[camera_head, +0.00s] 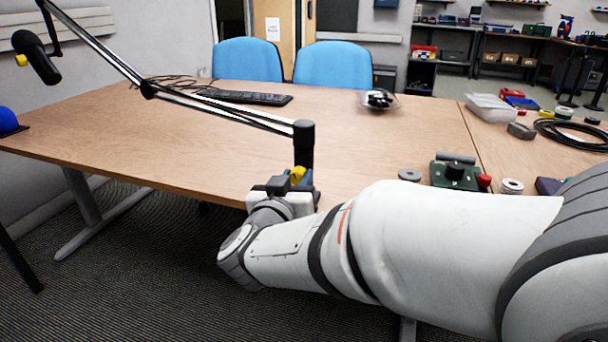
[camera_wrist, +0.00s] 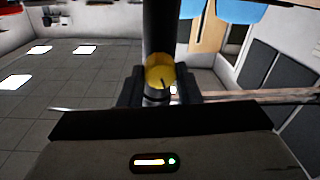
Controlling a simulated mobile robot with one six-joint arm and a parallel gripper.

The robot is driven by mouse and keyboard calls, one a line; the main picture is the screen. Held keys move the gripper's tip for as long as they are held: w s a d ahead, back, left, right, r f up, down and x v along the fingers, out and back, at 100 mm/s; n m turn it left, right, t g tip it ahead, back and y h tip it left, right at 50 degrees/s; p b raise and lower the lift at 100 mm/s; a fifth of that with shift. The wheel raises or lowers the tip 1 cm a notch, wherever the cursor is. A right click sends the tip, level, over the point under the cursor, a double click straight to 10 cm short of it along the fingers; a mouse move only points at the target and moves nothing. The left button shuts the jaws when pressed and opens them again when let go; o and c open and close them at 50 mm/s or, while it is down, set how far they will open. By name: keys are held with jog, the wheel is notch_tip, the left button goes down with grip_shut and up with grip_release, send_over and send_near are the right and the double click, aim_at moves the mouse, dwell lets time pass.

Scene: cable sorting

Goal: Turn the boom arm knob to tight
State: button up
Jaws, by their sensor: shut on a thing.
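The boom arm (camera_head: 150,75) is clamped at the table's front edge, with its dark upright post (camera_head: 303,145) standing there. A yellow knob (camera_head: 297,175) sits low on the post. In the wrist view the yellow knob (camera_wrist: 159,73) shows a dark marker line near its lower middle, with the dark post (camera_wrist: 160,25) behind it. My gripper (camera_head: 290,186) is at the knob, with a dark finger on either side of it. My gripper (camera_wrist: 158,92) is shut on the knob. The lower part of the clamp is hidden by my gripper.
The wooden table (camera_head: 220,140) carries a keyboard (camera_head: 245,97) at the back and a green box (camera_head: 455,172) with a red knob to the right. A black cable coil (camera_head: 575,133) lies farther right. Two blue chairs (camera_head: 333,66) stand behind the table. The table's left middle is clear.

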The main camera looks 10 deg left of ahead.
jog(key=shift+m+b, duration=0.6)
jog(key=shift+m, duration=1.7)
jog(key=o, duration=1)
jog(key=shift+s+f+p, duration=0.15)
jog(key=shift+s+p, duration=1.15)
jog(key=shift+s, duration=2.6)
jog(key=shift+a, duration=0.1)
